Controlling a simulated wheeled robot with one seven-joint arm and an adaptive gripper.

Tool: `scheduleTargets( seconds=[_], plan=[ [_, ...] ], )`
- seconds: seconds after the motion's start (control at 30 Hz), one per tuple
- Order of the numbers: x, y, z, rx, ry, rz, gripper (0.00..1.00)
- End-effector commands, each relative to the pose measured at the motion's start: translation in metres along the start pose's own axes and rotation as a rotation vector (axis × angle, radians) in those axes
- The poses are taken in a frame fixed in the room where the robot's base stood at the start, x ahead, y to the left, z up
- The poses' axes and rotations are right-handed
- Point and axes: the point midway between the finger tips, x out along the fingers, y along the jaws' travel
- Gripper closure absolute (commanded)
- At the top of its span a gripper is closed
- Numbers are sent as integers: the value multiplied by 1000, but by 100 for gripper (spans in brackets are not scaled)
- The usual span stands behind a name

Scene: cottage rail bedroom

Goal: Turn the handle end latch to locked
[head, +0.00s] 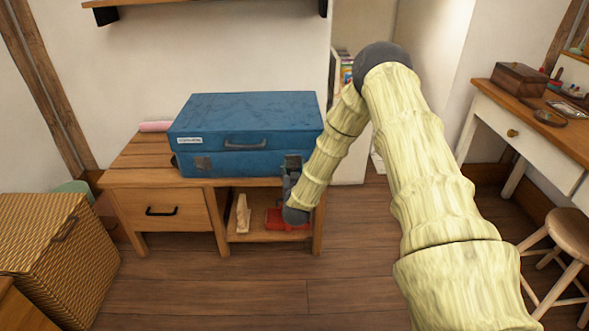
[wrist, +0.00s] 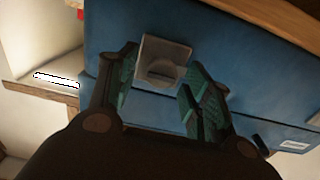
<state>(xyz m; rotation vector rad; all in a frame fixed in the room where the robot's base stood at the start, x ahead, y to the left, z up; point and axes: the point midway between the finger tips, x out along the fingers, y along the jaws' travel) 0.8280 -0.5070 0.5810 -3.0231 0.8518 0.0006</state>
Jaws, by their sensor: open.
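A blue suitcase (head: 225,118) lies closed on the wooden bench, with a dark handle (head: 246,143) on its front. One metal latch (head: 203,163) shows at the left of its front. My gripper (head: 291,165) is at the right end of the front and hides much of what is there. In the wrist view, a square metal latch plate (wrist: 178,50) with a rounded knob (wrist: 161,71) sits on the blue suitcase (wrist: 115,28). My gripper (wrist: 160,88) is open, its green-padded fingers on either side of the knob. Contact cannot be made out.
The bench (head: 140,178) has a drawer on the left and an open shelf with a red item (head: 285,219) and a pale wooden object (head: 243,214). A wicker box (head: 55,250) stands left; a desk (head: 535,130) and stool (head: 568,228) stand right. Floor before the bench is clear.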

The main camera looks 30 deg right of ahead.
Motion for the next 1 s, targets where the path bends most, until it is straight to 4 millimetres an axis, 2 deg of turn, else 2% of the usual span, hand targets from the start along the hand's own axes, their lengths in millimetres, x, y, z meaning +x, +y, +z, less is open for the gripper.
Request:
scheduleTargets(
  seconds=[0.4,0.47,0.67,1.0],
  plan=[
    [7,0,0,0,0,0,50],
    [7,0,0,0,0,0,59],
    [7,0,0,0,0,0,95],
    [7,1,0,35,0,1,95]
  ],
)
